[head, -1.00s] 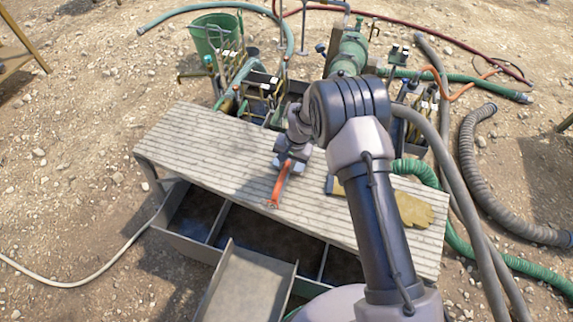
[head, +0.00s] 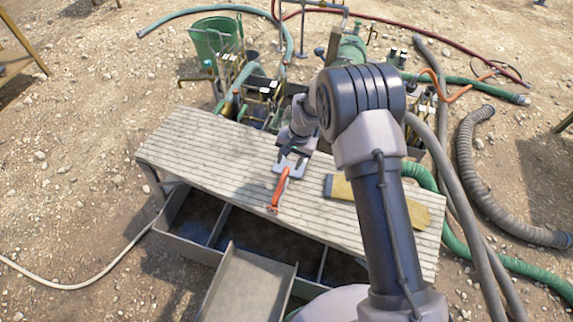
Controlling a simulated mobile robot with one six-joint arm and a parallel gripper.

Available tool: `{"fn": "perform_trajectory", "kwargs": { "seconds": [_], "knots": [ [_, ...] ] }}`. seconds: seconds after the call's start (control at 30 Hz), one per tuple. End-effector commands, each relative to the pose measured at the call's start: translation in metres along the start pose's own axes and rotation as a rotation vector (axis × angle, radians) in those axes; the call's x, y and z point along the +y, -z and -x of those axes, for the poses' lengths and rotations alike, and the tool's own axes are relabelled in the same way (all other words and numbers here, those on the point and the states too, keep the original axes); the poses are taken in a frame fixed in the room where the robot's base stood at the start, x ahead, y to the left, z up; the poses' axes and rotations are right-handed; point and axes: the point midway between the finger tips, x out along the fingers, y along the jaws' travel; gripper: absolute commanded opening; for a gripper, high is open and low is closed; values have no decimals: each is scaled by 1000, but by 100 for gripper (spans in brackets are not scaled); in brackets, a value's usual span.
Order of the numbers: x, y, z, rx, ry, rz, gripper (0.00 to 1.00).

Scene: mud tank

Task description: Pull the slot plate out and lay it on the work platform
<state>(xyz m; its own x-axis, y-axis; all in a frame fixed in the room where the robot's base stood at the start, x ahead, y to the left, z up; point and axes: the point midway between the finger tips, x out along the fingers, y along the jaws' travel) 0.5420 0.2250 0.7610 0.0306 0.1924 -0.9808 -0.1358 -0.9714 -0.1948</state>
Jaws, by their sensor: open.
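My gripper (head: 289,168) is open over the middle of the slatted work platform (head: 205,150). An orange-handled piece (head: 279,190) lies on the boards just in front of its fingertips, pointing toward the platform's front edge. Pale grey metal shows at the handle's upper end, but I cannot tell whether it is a plate or part of my fingers. I cannot make out for certain which thing is the slot plate. A wide grey metal plate with raised sides (head: 248,287) slopes at the tank's front, well away from my gripper.
The divided mud tank (head: 190,243) lies below the platform's front edge. Valves, a green bucket (head: 210,40) and hoses (head: 480,160) stand behind and right. The platform's left part is clear.

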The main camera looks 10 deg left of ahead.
Motion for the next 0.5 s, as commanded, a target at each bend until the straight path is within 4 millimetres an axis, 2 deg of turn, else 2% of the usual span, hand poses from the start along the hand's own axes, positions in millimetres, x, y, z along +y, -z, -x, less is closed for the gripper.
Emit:
{"fn": "perform_trajectory", "kwargs": {
  "seconds": [0.03,0.2,0.33,0.5],
  "knots": [
    [-1,1,19,2,1,0,44],
    [-1,0,66,2,1,0,44],
    [-1,0,94,2,0,1,44],
    [-1,0,114,2,1,2,44]
  ]
}}
